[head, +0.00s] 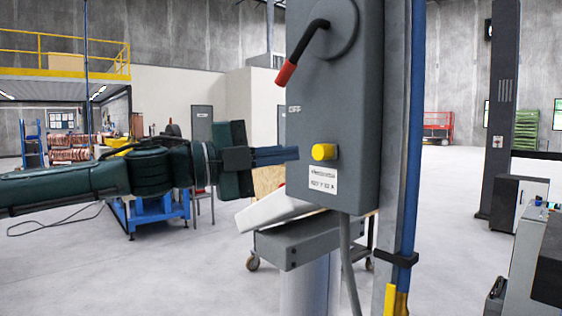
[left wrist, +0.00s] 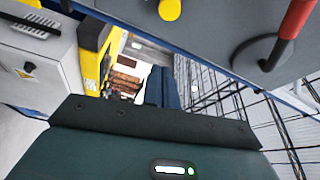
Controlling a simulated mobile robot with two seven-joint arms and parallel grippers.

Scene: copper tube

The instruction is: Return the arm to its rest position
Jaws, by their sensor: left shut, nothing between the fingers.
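My left arm reaches in from the left in the head view, with its gripper (head: 278,155) shut and empty. The fingers point right, at the left side of a grey electrical box (head: 375,120); whether they touch it I cannot tell. The box carries a black lever with a red handle (head: 286,72) and a yellow button (head: 324,152). In the left wrist view the shut blue fingers (left wrist: 162,85) stand below the box's face, with the yellow button (left wrist: 170,9) and red handle (left wrist: 297,18) at the top. My right gripper is not in view.
A blue post (head: 412,120) with a grey pole stands right of the box. A grey cart (head: 290,245) is below the box. A blue stand (head: 150,212) is behind my arm. A grey machine (head: 525,260) is at the right edge. Open floor lies at the lower left.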

